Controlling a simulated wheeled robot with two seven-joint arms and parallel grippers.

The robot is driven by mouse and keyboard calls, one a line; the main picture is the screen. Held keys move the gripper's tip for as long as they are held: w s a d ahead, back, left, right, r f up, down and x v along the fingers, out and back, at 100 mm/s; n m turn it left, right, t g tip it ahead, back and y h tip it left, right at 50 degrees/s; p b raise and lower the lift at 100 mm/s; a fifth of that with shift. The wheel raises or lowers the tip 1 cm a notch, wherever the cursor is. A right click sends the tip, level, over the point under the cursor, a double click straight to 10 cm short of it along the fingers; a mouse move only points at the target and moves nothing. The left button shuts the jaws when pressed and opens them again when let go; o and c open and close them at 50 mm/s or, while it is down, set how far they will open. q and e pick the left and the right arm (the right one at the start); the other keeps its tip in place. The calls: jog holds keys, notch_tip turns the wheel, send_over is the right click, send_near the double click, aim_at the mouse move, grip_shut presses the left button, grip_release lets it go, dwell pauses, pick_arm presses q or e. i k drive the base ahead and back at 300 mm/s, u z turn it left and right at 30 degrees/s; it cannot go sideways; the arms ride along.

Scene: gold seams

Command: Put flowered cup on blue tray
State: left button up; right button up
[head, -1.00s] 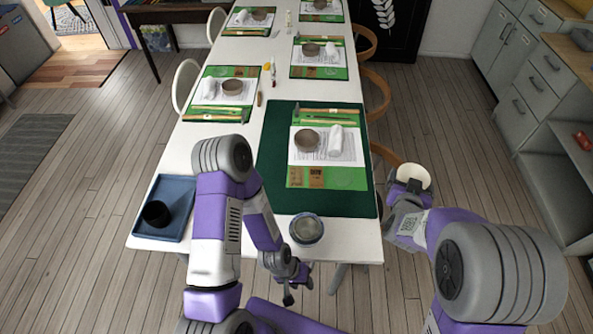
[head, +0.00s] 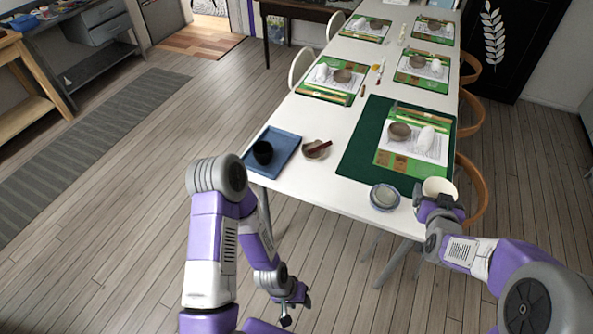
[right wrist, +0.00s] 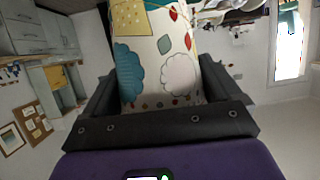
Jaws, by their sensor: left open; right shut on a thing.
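The flowered cup (head: 440,187), cream-coloured, is held in my right gripper (head: 437,202) at the table's near right edge. In the right wrist view the cup (right wrist: 165,60) fills the space between the dark jaws and shows blue and white rounded shapes and small red and green leaves. The blue tray (head: 283,143) lies flat on the table's near left corner, with a dark cup (head: 262,152) on it. My left gripper (head: 293,306) is open and empty, low in front of the table and apart from it.
A bowl with a brown stick (head: 317,149) stands right of the tray. A blue-rimmed bowl (head: 384,197) stands near the front edge. A dark green mat (head: 362,160) bears a place setting. White tabletop between tray and mat is mostly clear. Wooden chairs (head: 470,185) line the right side.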

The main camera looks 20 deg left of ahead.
aim_at(277, 143)
jog(key=z, duration=0.1)
jog(key=k, duration=0.3)
jog(key=u, duration=1.8)
jog(key=i, duration=1.85)
jog(key=z, duration=0.75)
